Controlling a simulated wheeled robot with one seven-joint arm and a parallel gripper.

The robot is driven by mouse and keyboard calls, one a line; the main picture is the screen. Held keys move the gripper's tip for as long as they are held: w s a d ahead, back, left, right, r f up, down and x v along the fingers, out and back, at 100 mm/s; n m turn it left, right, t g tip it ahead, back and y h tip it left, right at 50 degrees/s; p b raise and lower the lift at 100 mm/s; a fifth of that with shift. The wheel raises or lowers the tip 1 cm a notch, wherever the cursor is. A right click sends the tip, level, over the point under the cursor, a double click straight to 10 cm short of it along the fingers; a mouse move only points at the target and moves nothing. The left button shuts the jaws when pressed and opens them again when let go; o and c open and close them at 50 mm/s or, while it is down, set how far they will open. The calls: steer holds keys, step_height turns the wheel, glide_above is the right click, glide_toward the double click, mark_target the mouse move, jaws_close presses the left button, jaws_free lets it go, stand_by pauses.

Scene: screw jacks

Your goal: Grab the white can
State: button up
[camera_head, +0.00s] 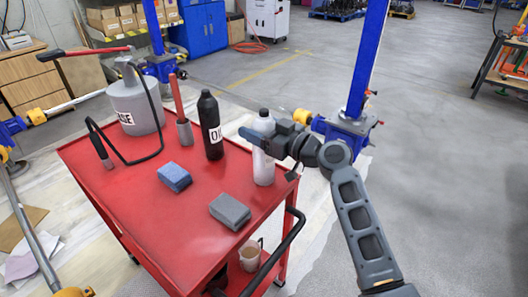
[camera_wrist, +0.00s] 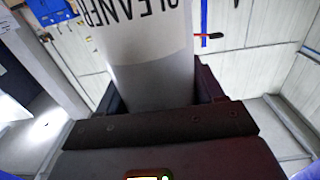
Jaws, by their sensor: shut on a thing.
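The white can (camera_head: 263,168) stands upright near the right edge of the red cart (camera_head: 150,225). In the wrist view the can (camera_wrist: 150,75) fills the space between the fingers, and part of a label reading "CLEANER" shows on it. My gripper (camera_head: 262,140) is shut on the can, around its upper body, reaching in from the right. One finger crosses the near side of the can in the head view. Whether the can's base touches the cart top is hard to tell.
A black bottle (camera_head: 211,130) stands just left of the can. A blue sponge (camera_head: 174,177), a grey block (camera_head: 230,211), a brush (camera_head: 182,120) and a grease canister (camera_head: 137,108) are also on the cart. A blue post (camera_head: 366,60) rises behind my arm.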

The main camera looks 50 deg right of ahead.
steer(key=c, duration=0.7)
jaws_close()
steer(key=shift+r, duration=0.15)
